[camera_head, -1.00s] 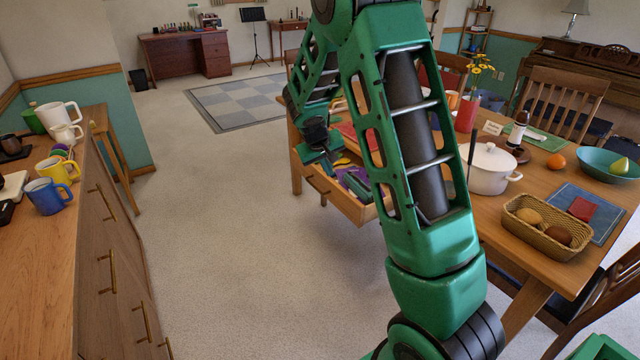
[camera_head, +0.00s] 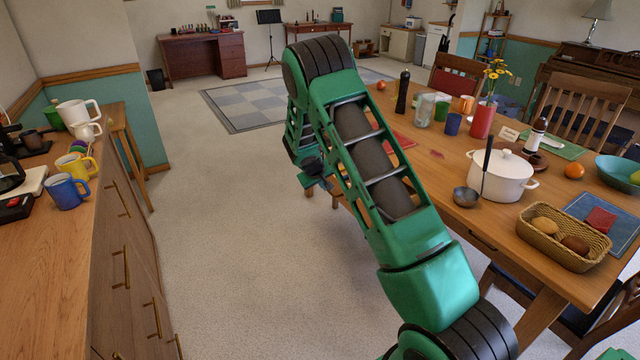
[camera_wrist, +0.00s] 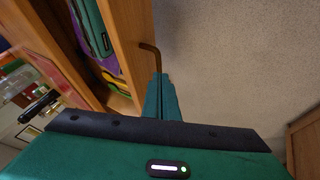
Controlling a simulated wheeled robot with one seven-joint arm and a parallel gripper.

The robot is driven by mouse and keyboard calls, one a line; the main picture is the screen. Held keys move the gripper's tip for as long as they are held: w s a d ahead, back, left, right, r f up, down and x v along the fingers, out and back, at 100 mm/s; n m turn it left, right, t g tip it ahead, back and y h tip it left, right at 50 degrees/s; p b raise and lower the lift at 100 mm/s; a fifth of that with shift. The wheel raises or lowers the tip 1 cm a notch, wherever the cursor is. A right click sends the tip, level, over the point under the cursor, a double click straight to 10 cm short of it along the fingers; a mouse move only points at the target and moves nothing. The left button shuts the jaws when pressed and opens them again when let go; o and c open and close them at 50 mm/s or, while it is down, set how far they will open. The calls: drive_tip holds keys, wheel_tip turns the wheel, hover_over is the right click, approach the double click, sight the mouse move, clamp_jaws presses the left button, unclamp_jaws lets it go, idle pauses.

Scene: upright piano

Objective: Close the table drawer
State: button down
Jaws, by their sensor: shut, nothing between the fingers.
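The table drawer (camera_wrist: 123,103) shows in the wrist view as a pulled-out wooden drawer, open, with teal, purple and green items inside. Its dark bent handle (camera_wrist: 153,54) is on the outer side of the drawer front (camera_wrist: 128,32). My gripper (camera_wrist: 161,76) is shut and empty, its fingertips right by the lower end of the handle; I cannot tell if they touch. The wooden table (camera_head: 440,205) stands at the right.
A counter (camera_head: 60,265) with mugs runs along the left. Open carpet (camera_head: 235,230) lies between counter and table.

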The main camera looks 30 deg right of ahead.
sight(337, 188)
drive_tip(key=shift+w+d+f, duration=0.1)
drive_tip(key=shift+d+f, duration=0.1)
drive_tip(key=shift+d, duration=0.6)
drive_tip(key=shift+w+d+f, duration=0.15)
drive_tip(key=shift+d+f, duration=0.1)
drive_tip(key=shift+d, duration=0.5)
drive_tip(key=shift+w+d+f, duration=0.1)
drive_tip(key=shift+d+f, duration=0.1)
drive_tip(key=shift+d, duration=0.6)
